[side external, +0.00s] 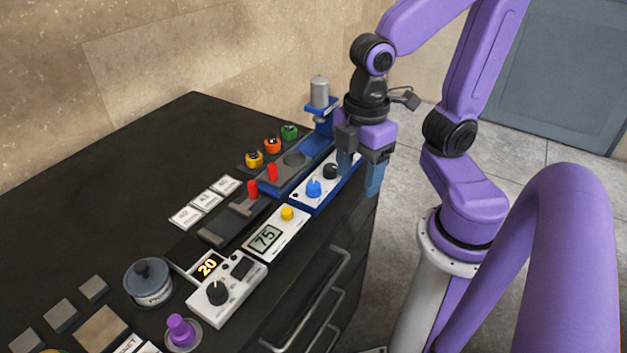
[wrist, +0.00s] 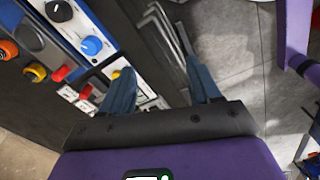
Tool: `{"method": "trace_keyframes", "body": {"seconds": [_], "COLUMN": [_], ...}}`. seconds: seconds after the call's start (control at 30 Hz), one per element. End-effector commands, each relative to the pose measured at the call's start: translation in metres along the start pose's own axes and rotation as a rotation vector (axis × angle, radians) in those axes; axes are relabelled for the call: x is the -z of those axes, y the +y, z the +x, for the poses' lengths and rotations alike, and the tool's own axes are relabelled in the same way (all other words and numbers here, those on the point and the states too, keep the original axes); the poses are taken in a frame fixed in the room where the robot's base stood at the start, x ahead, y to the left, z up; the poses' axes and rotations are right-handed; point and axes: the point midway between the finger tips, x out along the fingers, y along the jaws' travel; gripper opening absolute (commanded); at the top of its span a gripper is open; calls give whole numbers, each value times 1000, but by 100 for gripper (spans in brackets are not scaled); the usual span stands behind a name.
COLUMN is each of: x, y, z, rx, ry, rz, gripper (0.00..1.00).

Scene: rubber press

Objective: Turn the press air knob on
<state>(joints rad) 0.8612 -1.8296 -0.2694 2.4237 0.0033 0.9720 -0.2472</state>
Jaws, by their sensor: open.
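The blue press has a white front panel (side external: 326,183) with a blue knob (side external: 314,188) and a black knob (side external: 330,171). I cannot read which of the two is the air knob. In the wrist view the blue knob (wrist: 91,45) and the black knob (wrist: 58,10) lie at the upper left, clear of my fingers. My gripper (side external: 360,177) is open and empty, pointing down at the bench's front edge beside the panel's far end. One finger hides part of that end in the side view. In the wrist view my gripper (wrist: 160,72) spans the bench edge and floor.
Drawer handles (side external: 338,265) project from the bench front. Open floor lies right of the bench edge.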

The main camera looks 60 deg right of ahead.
Motion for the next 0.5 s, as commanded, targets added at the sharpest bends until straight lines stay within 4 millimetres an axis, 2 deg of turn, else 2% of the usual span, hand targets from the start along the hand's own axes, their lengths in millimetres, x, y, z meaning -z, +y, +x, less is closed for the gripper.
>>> {"method": "trace_keyframes", "body": {"seconds": [0.2,0.5], "x": [13,6], "y": [55,123], "z": [-21,-46], "rx": [12,47], "ry": [-21,-33], "rz": [-187,-443], "gripper": [62,62]}}
